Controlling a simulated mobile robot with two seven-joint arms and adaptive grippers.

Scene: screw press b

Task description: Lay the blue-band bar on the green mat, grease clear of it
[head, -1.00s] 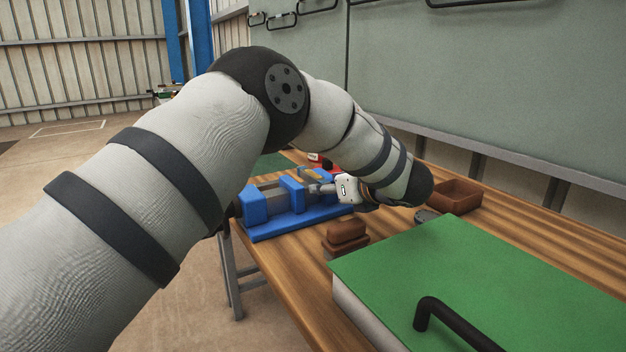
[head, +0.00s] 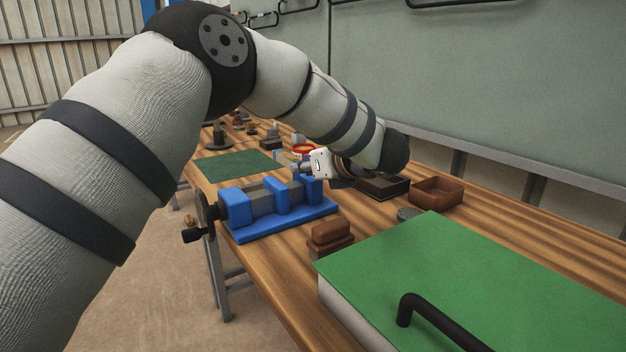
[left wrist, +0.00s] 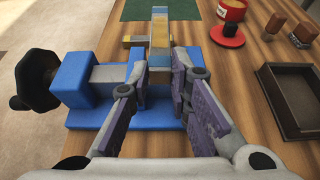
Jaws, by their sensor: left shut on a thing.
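My left gripper (head: 296,168) is shut on the blue-band bar (left wrist: 160,42), a grey bar with bluish and amber-yellow parts. In the left wrist view the two fingers of the left gripper (left wrist: 160,88) close on the bar's near part, and its far end points at the green mat (left wrist: 185,9). The bar is above the far side of the blue screw press (head: 278,232). An amber patch shows near the fingers; I cannot tell whether it is grease. The green mat (head: 238,164) lies flat beyond the press. My right gripper is not in view.
The press's dark handwheel (head: 204,207) sticks out over the table's left edge. A dark tray (head: 383,190) and brown box (head: 437,192) stand right of the gripper. A brown brush-like block (head: 330,235) and green-topped case (head: 460,270) are nearer. A red can (left wrist: 232,9) stands beyond.

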